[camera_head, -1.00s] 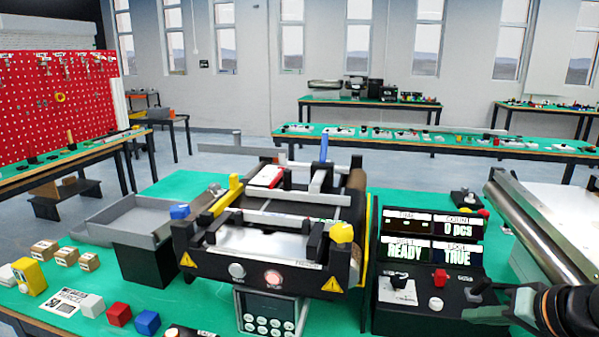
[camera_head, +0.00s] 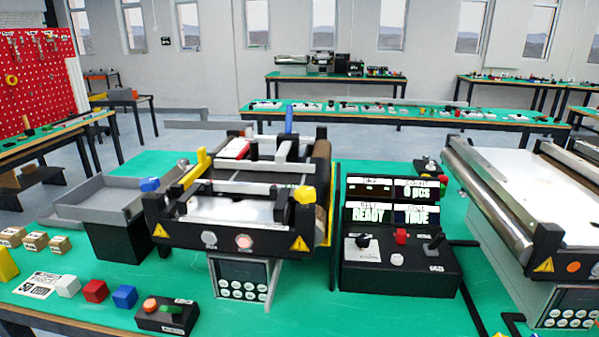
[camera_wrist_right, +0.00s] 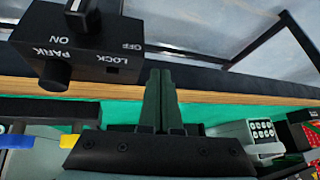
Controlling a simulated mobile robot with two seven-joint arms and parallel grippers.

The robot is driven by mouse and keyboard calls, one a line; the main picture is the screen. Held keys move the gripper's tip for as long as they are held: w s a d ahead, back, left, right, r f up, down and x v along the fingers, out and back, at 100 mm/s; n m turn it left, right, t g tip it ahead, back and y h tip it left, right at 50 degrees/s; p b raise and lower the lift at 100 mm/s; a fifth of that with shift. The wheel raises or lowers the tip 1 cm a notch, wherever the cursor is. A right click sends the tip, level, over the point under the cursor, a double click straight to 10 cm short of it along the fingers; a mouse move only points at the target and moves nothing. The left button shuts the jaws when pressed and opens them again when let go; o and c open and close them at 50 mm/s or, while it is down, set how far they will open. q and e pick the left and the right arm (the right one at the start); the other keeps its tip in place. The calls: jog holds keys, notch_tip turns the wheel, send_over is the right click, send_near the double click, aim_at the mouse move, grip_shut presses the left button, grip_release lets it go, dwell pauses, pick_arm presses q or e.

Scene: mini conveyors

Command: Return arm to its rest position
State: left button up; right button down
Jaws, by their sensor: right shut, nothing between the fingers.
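My right gripper (camera_wrist_right: 158,75) shows in the right wrist view, with its two dark fingers together and nothing between them. It is over the front edge of the green table (camera_wrist_right: 215,112). A black switch box (camera_wrist_right: 105,50) lettered PARK, ON, LOCK and OFF is left of the fingers, upside down in this view. I do not make out either gripper in the head view, and my left gripper is in neither view.
The head view shows a mini conveyor (camera_head: 240,215) with a grey tray (camera_head: 95,195) at its left. A control box (camera_head: 400,270) reads READY and TRUE. A second conveyor (camera_head: 530,200) stands at right. Coloured cubes (camera_head: 95,291) sit at front left.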

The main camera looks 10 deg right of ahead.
jog(key=s+a+f+n+g+h, duration=0.1)
jog(key=s+a+f+n+g, duration=0.3)
jog(key=s+a, duration=0.65)
pick_arm(q)
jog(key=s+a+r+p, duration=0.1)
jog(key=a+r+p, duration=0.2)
jog(key=p, duration=0.6)
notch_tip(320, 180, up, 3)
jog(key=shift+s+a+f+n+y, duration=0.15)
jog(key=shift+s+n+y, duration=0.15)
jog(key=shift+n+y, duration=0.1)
pick_arm(e)
jog(key=w+a+f+m+t+y, duration=0.1)
jog(key=w+a+f+t+y, duration=0.1)
jog(key=t, duration=0.4)
jog(key=shift+w+a+f+m+t, duration=0.3)
jog(key=shift+w+a+f+t, duration=0.15)
jog(key=shift+w+a, duration=0.6)
jog(key=shift+d, duration=0.1)
